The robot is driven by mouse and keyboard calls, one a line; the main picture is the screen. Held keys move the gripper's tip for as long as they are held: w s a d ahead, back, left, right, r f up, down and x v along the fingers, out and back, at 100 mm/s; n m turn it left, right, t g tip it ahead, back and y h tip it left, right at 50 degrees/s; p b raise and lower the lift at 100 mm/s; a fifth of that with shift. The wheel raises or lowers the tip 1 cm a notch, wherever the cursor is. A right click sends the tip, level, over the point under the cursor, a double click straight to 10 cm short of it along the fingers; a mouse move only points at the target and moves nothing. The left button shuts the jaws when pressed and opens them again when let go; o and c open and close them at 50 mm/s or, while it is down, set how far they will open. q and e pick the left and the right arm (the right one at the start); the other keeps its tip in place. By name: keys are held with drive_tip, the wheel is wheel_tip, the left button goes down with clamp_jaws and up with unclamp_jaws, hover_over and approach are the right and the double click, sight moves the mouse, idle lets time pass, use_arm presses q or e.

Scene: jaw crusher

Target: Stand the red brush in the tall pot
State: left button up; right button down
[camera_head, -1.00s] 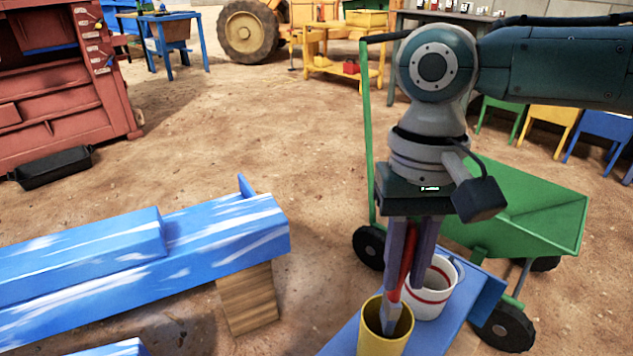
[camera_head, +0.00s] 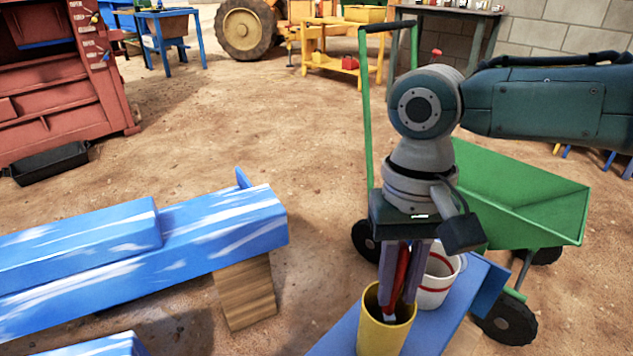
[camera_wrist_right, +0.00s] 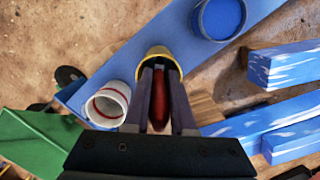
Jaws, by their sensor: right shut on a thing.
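The yellow pot (camera_head: 380,338) stands on a blue bench; it also shows in the wrist view (camera_wrist_right: 158,51). My right gripper (camera_head: 396,302) points down over it, its fingertips at the pot's mouth. It is shut on the red brush (camera_head: 402,268), which is upright, slightly tilted, between the fingers; the red part also shows in the wrist view (camera_wrist_right: 159,100). The brush's lower end is hidden by the fingers and the pot, so I cannot tell whether it touches the bottom. My left gripper is not in view.
A white pot with a red band (camera_head: 436,285) stands close beside the yellow pot on the blue bench (camera_head: 340,338). A blue pot (camera_wrist_right: 221,17) shows in the wrist view. A green wheelbarrow (camera_head: 530,200) is behind. Blue beams (camera_head: 230,225) lie at left.

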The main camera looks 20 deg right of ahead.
drive_tip(key=c, duration=0.7)
unclamp_jaws()
drive_tip(key=shift+r, duration=0.1)
drive_tip(key=r+p, duration=0.1)
drive_tip(key=r, duration=0.2)
drive_tip(key=r+p, duration=0.1)
drive_tip(key=r, duration=0.2)
drive_tip(key=w+r+p, duration=0.1)
drive_tip(key=r+p, duration=0.1)
drive_tip(key=r, duration=0.1)
drive_tip(key=shift+d+r, duration=0.25)
drive_tip(key=shift+r, duration=0.15)
